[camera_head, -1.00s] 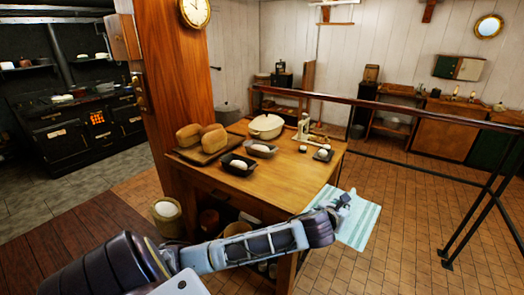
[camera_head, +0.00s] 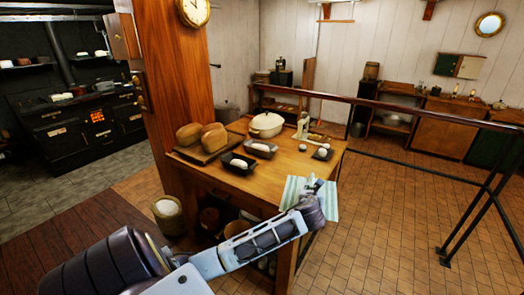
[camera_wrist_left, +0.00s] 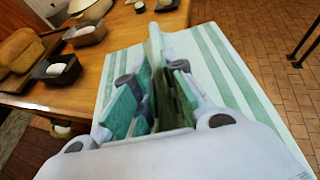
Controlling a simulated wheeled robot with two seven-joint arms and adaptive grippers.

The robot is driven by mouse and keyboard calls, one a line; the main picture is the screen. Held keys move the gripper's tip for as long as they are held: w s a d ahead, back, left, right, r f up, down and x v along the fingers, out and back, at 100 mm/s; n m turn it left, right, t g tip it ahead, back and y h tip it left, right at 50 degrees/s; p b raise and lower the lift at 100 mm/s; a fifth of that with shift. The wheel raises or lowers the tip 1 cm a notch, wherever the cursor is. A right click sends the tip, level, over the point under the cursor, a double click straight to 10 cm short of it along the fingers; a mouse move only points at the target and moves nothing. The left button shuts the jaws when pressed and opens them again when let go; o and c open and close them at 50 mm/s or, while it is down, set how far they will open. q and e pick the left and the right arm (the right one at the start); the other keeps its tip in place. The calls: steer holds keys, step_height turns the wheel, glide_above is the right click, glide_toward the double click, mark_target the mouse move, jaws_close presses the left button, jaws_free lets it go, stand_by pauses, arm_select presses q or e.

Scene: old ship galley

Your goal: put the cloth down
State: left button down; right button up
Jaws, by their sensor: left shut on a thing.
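The cloth (camera_head: 293,189) is pale with green stripes. It hangs spread out at the right front corner of the wooden table (camera_head: 262,187), partly over the top and partly past its right edge. My left gripper (camera_head: 313,183) is shut on a bunched fold of it. In the left wrist view the fingers (camera_wrist_left: 152,80) pinch the raised fold, and the rest of the cloth (camera_wrist_left: 235,75) spreads flat around them. I cannot tell whether the cloth touches the tabletop. My right gripper is not in view.
A black railing (camera_head: 400,110) stands to the right.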

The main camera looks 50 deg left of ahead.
arm_select(q)
steer(key=shift+s+a+f, duration=0.4)
steer(key=shift+a+f, duration=0.05)
steer(key=shift+f, duration=0.1)
steer(key=shift+s+a+f+n+g+y, duration=0.2)
steer(key=shift+s+a+n+g+y, duration=0.1)
steer(key=shift+n, duration=0.1)
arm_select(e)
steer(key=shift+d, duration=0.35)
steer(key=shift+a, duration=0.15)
